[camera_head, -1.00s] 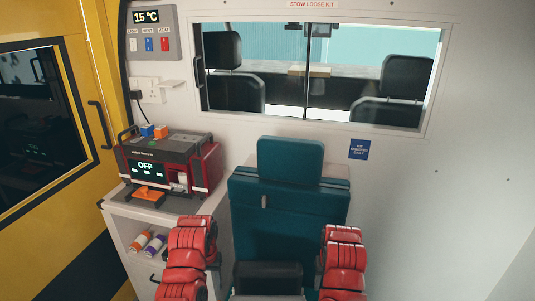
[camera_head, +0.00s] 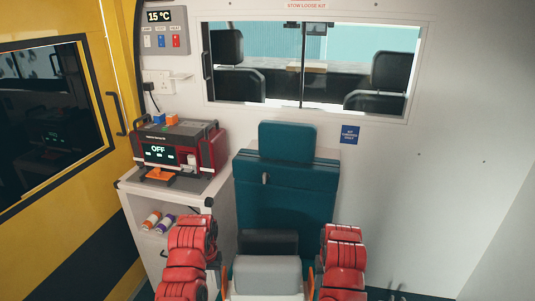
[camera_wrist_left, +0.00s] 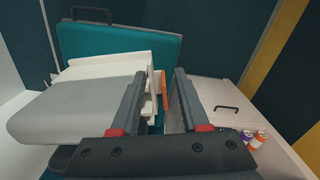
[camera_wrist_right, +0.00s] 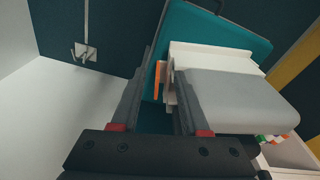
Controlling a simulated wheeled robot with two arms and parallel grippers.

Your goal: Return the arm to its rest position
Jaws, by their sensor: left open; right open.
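Both red arms reach forward from the bottom of the head view, the left arm (camera_head: 188,262) at left and the right arm (camera_head: 343,262) at right. Their gripper fingers are not clear there. In the left wrist view my left gripper (camera_wrist_left: 160,76) is open and empty. In the right wrist view my right gripper (camera_wrist_right: 162,68) is open and empty. A grey padded block (camera_head: 268,274) lies between the arms. Orange parts on its sides show between the fingers in both wrist views; I cannot tell whether the fingers touch anything.
A teal seat (camera_head: 287,205) stands ahead against the white wall. On the left a white cabinet (camera_head: 130,186) carries a red-and-black device (camera_head: 200,140) reading OFF and has bottles (camera_head: 152,218) on its shelf. A yellow door (camera_head: 60,240) is farther left. Bare wall stands at right.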

